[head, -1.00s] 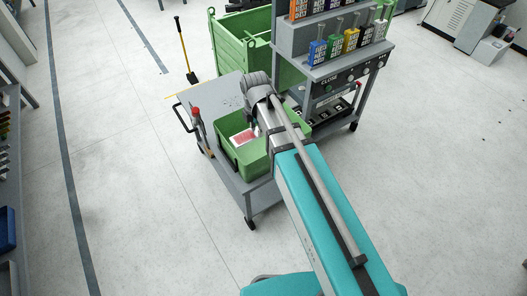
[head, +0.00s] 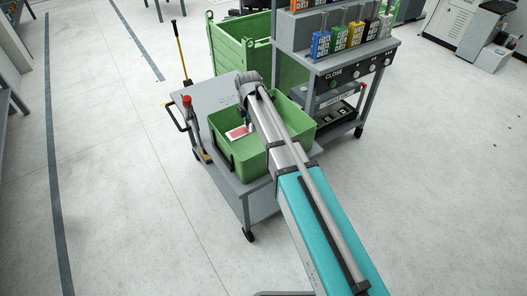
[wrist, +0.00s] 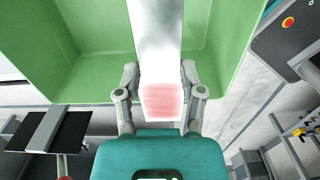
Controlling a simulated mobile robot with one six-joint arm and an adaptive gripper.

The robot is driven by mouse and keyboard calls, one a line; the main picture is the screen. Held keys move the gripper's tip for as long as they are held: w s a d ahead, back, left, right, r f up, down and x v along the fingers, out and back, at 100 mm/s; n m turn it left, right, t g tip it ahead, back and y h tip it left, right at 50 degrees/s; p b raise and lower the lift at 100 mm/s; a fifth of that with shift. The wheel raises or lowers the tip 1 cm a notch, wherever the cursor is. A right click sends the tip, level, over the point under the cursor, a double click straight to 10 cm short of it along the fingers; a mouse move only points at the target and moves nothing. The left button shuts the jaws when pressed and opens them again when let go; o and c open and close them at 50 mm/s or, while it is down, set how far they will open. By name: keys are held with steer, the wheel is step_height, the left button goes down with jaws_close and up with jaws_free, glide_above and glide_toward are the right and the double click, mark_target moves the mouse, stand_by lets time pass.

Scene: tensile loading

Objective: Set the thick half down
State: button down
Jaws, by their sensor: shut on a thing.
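In the wrist view my gripper (wrist: 161,84) is shut on a wide, flat, pale metal piece, the thick half (wrist: 156,35). Its near end is white with a pink striped patch, and it runs away from the fingers over the inside of a green bin. The green bin (head: 237,172) stands on a grey cart in the head view; its wall also shows in the wrist view (wrist: 225,40). My wrist is over the bin in the head view, and a red-and-white patch shows beside it within the bin opening. I cannot tell whether the half touches the bin floor.
The grey cart (head: 205,97) has bare top left of the bin and a red-knobbed lever (head: 187,101) at its left edge. A large green crate (head: 228,45) stands behind. A grey test station (head: 345,62) with coloured holders is close on the right.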

steer(key=b, duration=0.6)
glide_above(250, 149)
step_height(250, 149, down, 7)
steer(key=shift+f, duration=0.1)
step_height(250, 149, down, 6)
steer(key=b, duration=0.6)
steer(key=shift+f, duration=0.1)
steer(key=shift+f, duration=0.1)
steer(key=shift+f+b, duration=1.8)
steer(key=shift+b, duration=0.2)
steer(key=shift+f, duration=0.15)
steer(key=shift+c, duration=1)
jaws_free()
steer(key=shift+r, duration=0.25)
